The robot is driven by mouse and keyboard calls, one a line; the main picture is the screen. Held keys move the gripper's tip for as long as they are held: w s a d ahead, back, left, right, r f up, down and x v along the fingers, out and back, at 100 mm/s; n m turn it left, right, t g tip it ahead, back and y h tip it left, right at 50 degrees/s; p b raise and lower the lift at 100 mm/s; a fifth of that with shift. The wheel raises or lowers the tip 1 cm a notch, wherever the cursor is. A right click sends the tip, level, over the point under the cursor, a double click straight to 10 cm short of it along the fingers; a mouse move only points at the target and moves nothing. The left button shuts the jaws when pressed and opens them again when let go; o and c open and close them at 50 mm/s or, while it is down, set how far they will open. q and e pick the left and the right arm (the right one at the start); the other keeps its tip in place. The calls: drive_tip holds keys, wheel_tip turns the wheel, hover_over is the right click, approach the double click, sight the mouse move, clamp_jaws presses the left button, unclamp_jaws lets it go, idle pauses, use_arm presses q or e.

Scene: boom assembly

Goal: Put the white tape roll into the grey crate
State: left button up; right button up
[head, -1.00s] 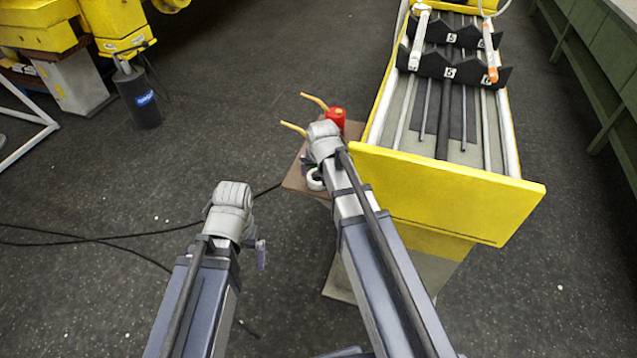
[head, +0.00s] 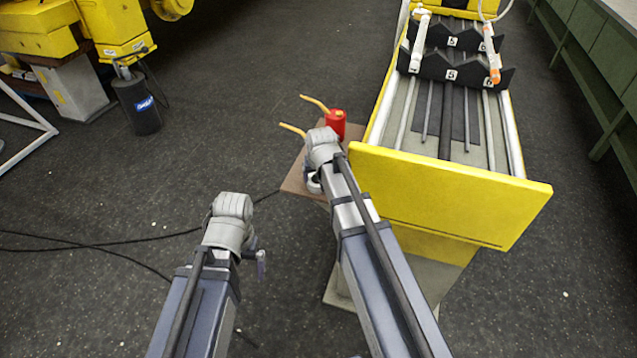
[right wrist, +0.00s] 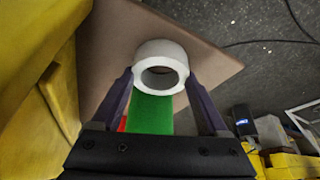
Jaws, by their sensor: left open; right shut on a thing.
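The white tape roll (right wrist: 162,66) sits between the two fingers of my right gripper (right wrist: 162,80) in the right wrist view, its open ring facing the camera. My right gripper is shut on it, over the brown table top (right wrist: 105,50); I cannot tell whether the roll is clear of the surface. In the head view a white sliver of the roll (head: 313,186) shows beside my right wrist, the rest hidden. My left gripper (head: 261,264) is small and seen edge-on, open, over the floor away from the table. I see no grey crate.
A red can (head: 336,122) stands on the small table (head: 292,184) beyond my right wrist. A green thing (right wrist: 153,113) lies behind the roll. The yellow-ended machine bed (head: 450,195) stands close on the right. Cables (head: 90,240) cross the open floor on the left.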

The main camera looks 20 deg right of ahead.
sight(310, 179)
drive_tip(key=c, duration=0.4)
drive_tip(key=shift+c, duration=0.2)
drive_tip(key=shift+w+a+r+p, duration=0.1)
drive_tip(key=shift+a+r+p, duration=0.05)
drive_tip(key=shift+r+p, duration=0.35)
drive_tip(key=r+p, duration=0.2)
drive_tip(key=a+r+p, duration=0.1)
drive_tip(key=r+p, duration=0.1)
drive_tip(key=a+r+p, duration=0.1)
drive_tip(key=r+p, duration=0.1)
drive_tip(key=shift+w+a, duration=0.1)
drive_tip(key=shift+w, duration=0.3)
drive_tip(key=w+a, duration=0.2)
drive_tip(key=a, duration=0.6)
drive_tip(key=w+a, duration=0.3)
drive_tip(key=a, duration=0.5)
drive_tip(key=shift+a, duration=0.3)
